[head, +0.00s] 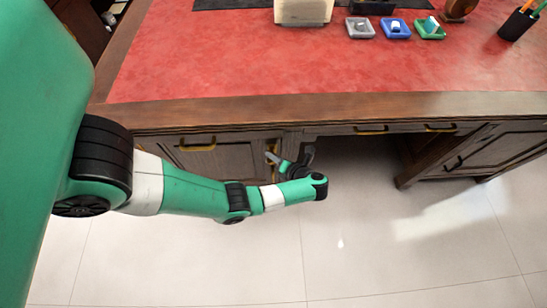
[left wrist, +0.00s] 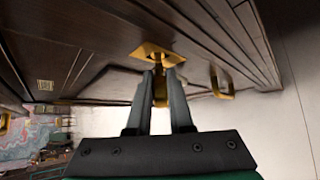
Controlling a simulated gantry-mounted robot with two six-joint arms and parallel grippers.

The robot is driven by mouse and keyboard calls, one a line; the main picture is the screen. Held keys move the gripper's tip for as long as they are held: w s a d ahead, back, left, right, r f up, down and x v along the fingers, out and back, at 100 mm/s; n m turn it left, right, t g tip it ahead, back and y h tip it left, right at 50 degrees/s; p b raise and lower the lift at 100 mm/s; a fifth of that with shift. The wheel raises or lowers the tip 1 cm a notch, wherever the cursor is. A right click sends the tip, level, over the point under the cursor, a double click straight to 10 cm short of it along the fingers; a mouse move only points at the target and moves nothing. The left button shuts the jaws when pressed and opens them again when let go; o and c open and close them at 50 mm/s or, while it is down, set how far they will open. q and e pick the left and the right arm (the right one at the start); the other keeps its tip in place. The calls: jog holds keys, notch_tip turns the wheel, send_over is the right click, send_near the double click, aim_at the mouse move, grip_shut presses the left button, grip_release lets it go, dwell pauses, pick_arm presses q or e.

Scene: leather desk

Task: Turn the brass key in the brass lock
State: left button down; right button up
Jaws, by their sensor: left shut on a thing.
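The brass lock (left wrist: 150,51) is a bright plate on the dark wood front of the desk in the left wrist view. A bit of brass (head: 272,146) shows at the same place in the head view, mostly behind my gripper. The brass key (left wrist: 159,88) is between the fingers of my left gripper (left wrist: 161,76), directly in front of the lock. My left gripper also shows at the desk front in the head view (head: 273,157). It is shut on the key. The key's tip is hidden, and its turn angle is hard to tell. My right gripper is out of view.
The desk (head: 230,60) has a red leather top. Brass handles (head: 197,145) are on its front; one handle (left wrist: 222,82) is right of the lock in the left wrist view. Small trays (head: 396,28) stand at the back. Floor in front is clear.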

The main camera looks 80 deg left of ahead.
pick_arm(q)
jog(key=shift+f, duration=0.1)
dwell(0.3)
jog(key=shift+m+g+b, duration=0.3)
jog(key=shift+g+b, duration=0.05)
jog(key=shift+g, duration=0.15)
jog(key=shift+m+g+y, duration=0.5)
jog(key=shift+g, duration=0.2)
jog(key=c, duration=0.7)
grip_release()
jog(key=shift+c, duration=0.2)
